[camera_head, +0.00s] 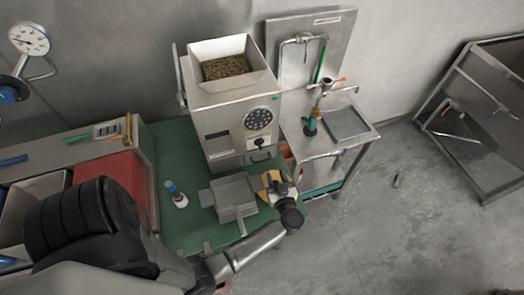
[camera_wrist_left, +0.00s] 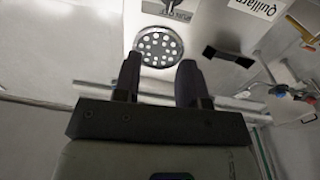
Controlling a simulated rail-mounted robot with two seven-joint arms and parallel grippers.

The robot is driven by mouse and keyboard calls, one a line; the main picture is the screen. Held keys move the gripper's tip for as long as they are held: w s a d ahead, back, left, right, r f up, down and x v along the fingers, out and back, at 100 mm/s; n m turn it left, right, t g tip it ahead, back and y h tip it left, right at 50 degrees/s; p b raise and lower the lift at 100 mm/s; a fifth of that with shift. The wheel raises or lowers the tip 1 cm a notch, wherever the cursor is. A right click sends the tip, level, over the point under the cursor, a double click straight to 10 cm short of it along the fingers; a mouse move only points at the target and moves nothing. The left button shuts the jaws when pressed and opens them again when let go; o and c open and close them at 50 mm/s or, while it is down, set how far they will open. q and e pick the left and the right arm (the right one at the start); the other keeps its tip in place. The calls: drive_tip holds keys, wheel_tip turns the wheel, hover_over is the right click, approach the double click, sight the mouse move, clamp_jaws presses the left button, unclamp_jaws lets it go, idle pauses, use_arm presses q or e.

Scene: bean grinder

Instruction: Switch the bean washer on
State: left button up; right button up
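The bean washer (camera_head: 232,105) is a pale metal box on the green table, with a square hopper of beans (camera_head: 228,67) on top. Its front has a round perforated disc (camera_head: 258,118), a dark knob (camera_head: 259,143) below it and a black handle (camera_head: 261,159) lower down. In the left wrist view the disc (camera_wrist_left: 158,47), part of the knob (camera_wrist_left: 176,13) and the handle (camera_wrist_left: 228,57) show upside down. My left gripper (camera_head: 277,179) is in front of and below these, apart from the knob. Its fingers (camera_wrist_left: 160,80) are apart with nothing between them. My right gripper is out of view.
A metal tray (camera_head: 234,194) and a small white bottle (camera_head: 176,196) stand on the green table (camera_head: 185,155). A steel sink stand (camera_head: 350,150) is close on the right, with open floor (camera_head: 400,225) beyond.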

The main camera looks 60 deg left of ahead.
sight(261, 146)
use_arm(q)
drive_tip(key=shift+g, duration=0.5)
drive_tip(key=a, duration=0.4)
drive_tip(key=w+a, duration=0.1)
drive_tip(key=a, duration=0.4)
drive_tip(key=w+a+f, duration=0.1)
drive_tip(key=a, duration=0.3)
drive_tip(key=shift+a, duration=0.3)
drive_tip(key=shift+c, duration=0.4)
clamp_jaws()
